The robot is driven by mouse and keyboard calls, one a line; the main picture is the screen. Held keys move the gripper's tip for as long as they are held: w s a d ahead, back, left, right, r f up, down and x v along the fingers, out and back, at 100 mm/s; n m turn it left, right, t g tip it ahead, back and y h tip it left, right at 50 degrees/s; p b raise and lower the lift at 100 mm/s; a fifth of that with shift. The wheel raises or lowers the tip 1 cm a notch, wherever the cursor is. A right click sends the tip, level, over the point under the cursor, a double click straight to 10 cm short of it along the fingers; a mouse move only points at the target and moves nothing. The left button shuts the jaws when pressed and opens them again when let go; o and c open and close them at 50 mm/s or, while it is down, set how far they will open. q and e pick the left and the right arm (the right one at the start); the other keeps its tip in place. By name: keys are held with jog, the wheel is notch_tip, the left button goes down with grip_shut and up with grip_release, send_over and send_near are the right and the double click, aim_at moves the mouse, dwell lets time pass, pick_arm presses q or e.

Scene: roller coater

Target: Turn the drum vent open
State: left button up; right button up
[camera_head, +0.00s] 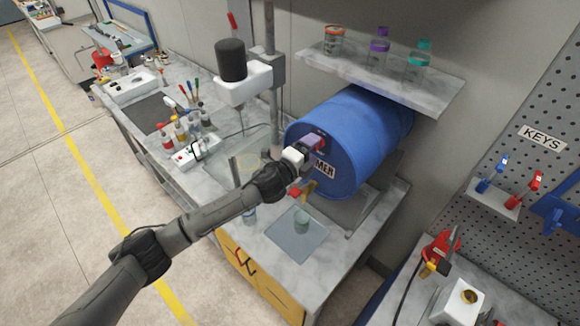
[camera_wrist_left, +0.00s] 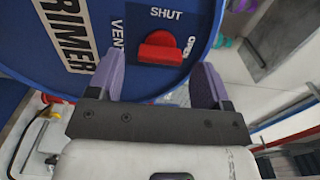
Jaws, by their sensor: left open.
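The blue drum (camera_head: 362,125) lies on its side in a cradle on the bench, its labelled end facing out. In the left wrist view the drum's end (camera_wrist_left: 205,12) carries a red vent knob (camera_wrist_left: 163,48) on a dark plate, with "VENT" and "SHUT" lettering around it. The knob lies roughly across the picture, below "SHUT". My left gripper (camera_head: 313,143) is at the drum's upper end face. In the wrist view its purple fingers (camera_wrist_left: 160,65) are open, one on each side of the knob, with gaps. I cannot tell the depth between fingertips and knob. My right gripper is not in view.
A shelf (camera_head: 435,85) with lidded jars hangs above the drum. A stand with a black cylinder (camera_head: 230,60) is to the left.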

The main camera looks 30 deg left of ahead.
pick_arm(q)
jog(key=b+v, duration=0.2)
jog(key=v, duration=1)
jog(key=shift+w, duration=0.1)
jog(key=s+a+r+n+g+y, duration=0.25)
jog(key=s+a+n+y, duration=0.2)
jog(key=n+y, duration=0.6)
jog(key=s+d+f+n+g+h+p, duration=0.2)
jog(key=s+f, duration=0.4)
jog(key=s, duration=0.5)
jog(key=s+d+f+n+g+h+p, duration=0.1)
jog(key=s+f+n+g, duration=0.3)
jog(key=s, duration=0.7)
jog(key=s+d+f+n+g+h+p, duration=0.2)
jog(key=s+f, duration=0.5)
jog(key=s, duration=0.4)
jog(key=d+n+g+p, duration=0.1)
jog(key=d+g, duration=0.1)
jog(key=g, duration=0.1)
jog(key=shift+f+h, duration=0.35)
jog(key=shift+f, duration=0.05)
jog(key=shift+s, duration=0.1)
